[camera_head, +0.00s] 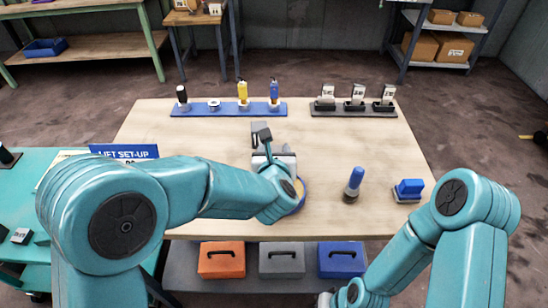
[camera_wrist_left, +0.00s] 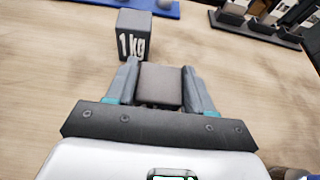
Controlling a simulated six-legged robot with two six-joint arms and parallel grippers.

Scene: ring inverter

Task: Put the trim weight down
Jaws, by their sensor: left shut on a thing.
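My left gripper (camera_head: 263,137) is over the middle of the wooden table, and it also shows in the left wrist view (camera_wrist_left: 160,78). Its two fingers are shut on a small plain grey block (camera_wrist_left: 160,86), which I take to be the trim weight. I cannot tell whether the block touches the table. A dark grey weight marked "1 kg" (camera_wrist_left: 133,38) stands just beyond the left fingertip, and it shows in the head view too (camera_head: 258,127).
A blue rack (camera_head: 200,108) with several tools and a dark rack (camera_head: 340,111) line the table's far side. A blue-handled tool (camera_head: 354,182) and a blue block (camera_head: 408,188) stand at right. A blue round item (camera_head: 301,197) is partly behind my wrist. Boxes sit below.

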